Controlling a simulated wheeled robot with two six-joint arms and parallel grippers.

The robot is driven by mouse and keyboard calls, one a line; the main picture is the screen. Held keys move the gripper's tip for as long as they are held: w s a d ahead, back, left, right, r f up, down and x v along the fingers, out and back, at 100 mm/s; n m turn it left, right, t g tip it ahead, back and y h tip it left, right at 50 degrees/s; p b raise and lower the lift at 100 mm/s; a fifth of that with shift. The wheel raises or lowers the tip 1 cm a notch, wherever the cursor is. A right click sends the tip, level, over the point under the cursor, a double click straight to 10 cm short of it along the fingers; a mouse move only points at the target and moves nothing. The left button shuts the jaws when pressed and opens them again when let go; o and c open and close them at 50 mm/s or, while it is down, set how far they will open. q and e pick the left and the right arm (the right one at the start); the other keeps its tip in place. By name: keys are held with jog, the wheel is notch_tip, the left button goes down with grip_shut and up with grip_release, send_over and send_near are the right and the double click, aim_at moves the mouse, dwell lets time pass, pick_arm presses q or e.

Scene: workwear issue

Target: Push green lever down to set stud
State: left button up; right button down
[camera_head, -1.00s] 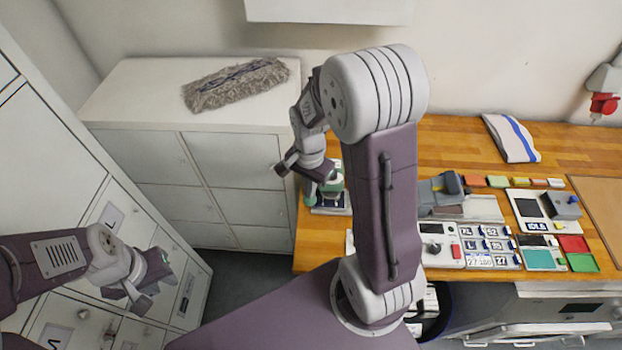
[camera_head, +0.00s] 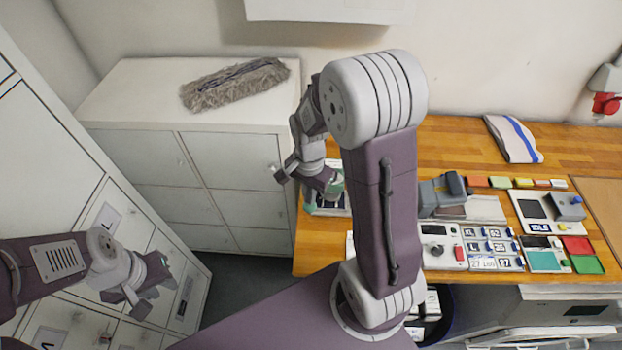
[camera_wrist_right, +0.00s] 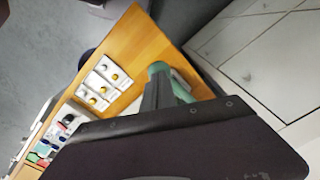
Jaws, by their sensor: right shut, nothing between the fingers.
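The green lever (camera_head: 338,184) is part of a small press at the left end of the wooden bench, and a green part also shows in the right wrist view (camera_wrist_right: 157,69). My right gripper (camera_head: 328,187) is shut with nothing between its fingers. It is at the lever, and its fingers overlap the green part in the right wrist view (camera_wrist_right: 156,96). I cannot tell whether they touch. The stud is not discernible; my arm hides part of the press. My left gripper (camera_head: 150,290) is open and empty, in front of the lockers at the lower left.
The wooden bench (camera_head: 455,140) carries a grey device (camera_head: 440,192), number tags (camera_head: 487,247), a white unit with a dark screen (camera_head: 535,207), and a striped cloth (camera_head: 513,138). A white cabinet (camera_head: 130,75) with a fluffy grey pad (camera_head: 235,85) stands close left of my right gripper.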

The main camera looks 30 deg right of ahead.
jog(key=shift+f, duration=0.15)
jog(key=shift+s+a+f+b, duration=0.1)
jog(key=shift+s+f+b, duration=0.1)
jog(key=shift+f+b, duration=0.7)
notch_tip(320, 180, up, 2)
jog(key=p, duration=0.2)
jog(key=shift+w+r+p, duration=0.1)
jog(key=shift+r+p, duration=0.05)
jog(key=shift+p, duration=0.15)
notch_tip(320, 180, up, 11)
jog(key=p, duration=1)
